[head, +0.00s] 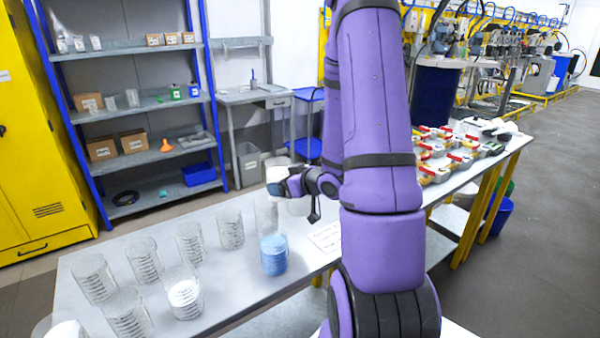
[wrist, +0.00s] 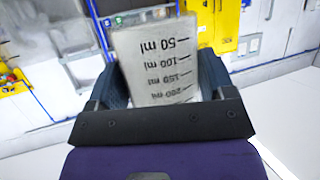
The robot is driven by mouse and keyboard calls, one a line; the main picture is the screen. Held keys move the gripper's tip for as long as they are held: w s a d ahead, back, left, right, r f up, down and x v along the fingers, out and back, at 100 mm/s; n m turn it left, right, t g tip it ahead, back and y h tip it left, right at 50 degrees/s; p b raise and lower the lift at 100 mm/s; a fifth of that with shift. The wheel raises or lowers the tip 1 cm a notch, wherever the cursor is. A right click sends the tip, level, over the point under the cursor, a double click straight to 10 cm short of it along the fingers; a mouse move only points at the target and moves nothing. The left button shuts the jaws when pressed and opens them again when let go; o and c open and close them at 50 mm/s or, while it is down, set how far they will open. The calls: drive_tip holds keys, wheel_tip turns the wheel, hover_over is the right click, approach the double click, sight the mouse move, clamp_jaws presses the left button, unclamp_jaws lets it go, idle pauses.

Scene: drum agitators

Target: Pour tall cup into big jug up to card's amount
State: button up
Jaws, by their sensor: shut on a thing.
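My gripper (head: 284,184) is raised over the far part of the table, left of my arm. In the wrist view its fingers are shut on a whitish see-through cup (wrist: 155,60) with black marks from 50 to 200 ml. The lettering is upside down in that view; no liquid is clearly visible in it. I cannot tell which container is the big jug.
Several clear graduated containers (head: 143,260) stand on the left of the white table (head: 225,283). One holds white contents (head: 183,293). Another with white contents (head: 66,331) is cut off at the lower left. Red-topped parts (head: 440,150) fill the table behind my arm.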

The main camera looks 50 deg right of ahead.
drive_tip(key=shift+d, duration=0.1)
idle(0.3)
drive_tip(key=shift+d+f+m+y, duration=0.25)
drive_tip(key=shift+m+y, duration=0.05)
drive_tip(key=shift+m, duration=0.4)
drive_tip(key=shift+w+d+r+m+g+y, duration=0.15)
drive_tip(key=shift+d+r+m+g+y, duration=0.25)
drive_tip(key=shift+m+y, duration=0.2)
drive_tip(key=shift+w+d+f+m+y, duration=0.15)
drive_tip(key=shift+d+f+m+y, duration=0.1)
drive_tip(key=shift+d+m+y, duration=0.2)
drive_tip(key=shift+w+d+r+m+y, duration=0.15)
drive_tip(key=shift+d+r+m+y, duration=0.2)
drive_tip(key=shift+d+r+m, duration=0.25)
drive_tip(key=shift+r+m+g+y+p, duration=0.3)
drive_tip(key=shift+r+m+y, duration=0.2)
drive_tip(key=shift+m, duration=0.15)
idle(0.9)
drive_tip(key=shift+f+m+y+p, duration=0.35)
drive_tip(key=shift+f+m+y, duration=0.1)
drive_tip(key=shift+m+y, duration=0.4)
idle(2.9)
